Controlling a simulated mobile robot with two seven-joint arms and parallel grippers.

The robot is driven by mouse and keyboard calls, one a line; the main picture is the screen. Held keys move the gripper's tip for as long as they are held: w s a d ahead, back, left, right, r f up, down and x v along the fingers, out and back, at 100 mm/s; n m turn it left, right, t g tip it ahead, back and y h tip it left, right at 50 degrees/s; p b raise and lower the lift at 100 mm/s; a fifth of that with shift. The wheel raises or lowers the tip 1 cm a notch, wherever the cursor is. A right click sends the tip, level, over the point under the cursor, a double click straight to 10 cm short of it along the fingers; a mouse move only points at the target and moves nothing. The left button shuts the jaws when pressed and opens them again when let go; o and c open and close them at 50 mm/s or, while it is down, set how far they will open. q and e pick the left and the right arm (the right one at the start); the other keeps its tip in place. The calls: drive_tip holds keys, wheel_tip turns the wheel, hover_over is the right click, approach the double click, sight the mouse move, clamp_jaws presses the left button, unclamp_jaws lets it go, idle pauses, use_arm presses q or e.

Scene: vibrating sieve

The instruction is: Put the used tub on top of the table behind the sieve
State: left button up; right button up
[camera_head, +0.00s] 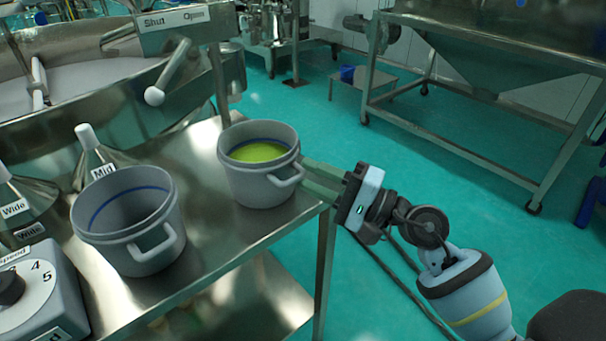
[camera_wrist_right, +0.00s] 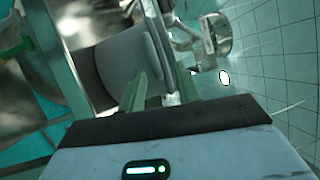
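A grey tub (camera_head: 258,191) with yellow-green material inside stands upright near the right edge of the steel table (camera_head: 205,240). Another grey tub (camera_head: 128,232), with a blue line inside and no contents that I can see, stands nearer on the left. The frames do not show which one is the used tub. My right gripper (camera_head: 312,176) reaches in from the right beside the filled tub's handle (camera_head: 287,178). In the right wrist view its green fingers (camera_wrist_right: 160,88) are apart, with the tub (camera_wrist_right: 118,68) close ahead; contact is unclear. My left gripper is out of view.
The round sieve (camera_head: 110,100) with a lever and a Shut/Open label is at the upper left. Metal funnels (camera_head: 100,165) and a speed dial box (camera_head: 30,292) sit at the left. A steel frame (camera_head: 470,115) stands at the back right. Open green floor lies right of the table.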

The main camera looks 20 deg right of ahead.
drive_tip(key=b+v, duration=0.3)
drive_tip(key=v, duration=0.6)
drive_tip(key=shift+s+d, duration=0.15)
drive_tip(key=shift+s, duration=0.05)
drive_tip(key=s+d+f+n+t+h, duration=0.1)
drive_tip(key=s+f+n+h, duration=0.3)
drive_tip(key=f+n, duration=0.55)
drive_tip(key=s+f+n+h, duration=0.35)
drive_tip(key=f+n, duration=0.45)
drive_tip(key=n, duration=0.3)
drive_tip(key=s+d+f+n+t+h, duration=0.1)
drive_tip(key=s+f+n+h, duration=0.25)
drive_tip(key=f+n, duration=0.65)
drive_tip(key=s+a+f+m+g, duration=0.3)
drive_tip(key=s+f+m+g, duration=0.1)
drive_tip(key=s+f+m, duration=0.3)
drive_tip(key=s+a+f+m+g+h, duration=0.1)
drive_tip(key=s+a+f+m+g, duration=0.3)
drive_tip(key=s+f+m, duration=0.4)
drive_tip(key=s+m+g, duration=0.1)
drive_tip(key=s+m, duration=0.3)
drive_tip(key=s, duration=0.4)
drive_tip(key=shift+s+g, duration=0.15)
drive_tip(key=shift+g, duration=0.15)
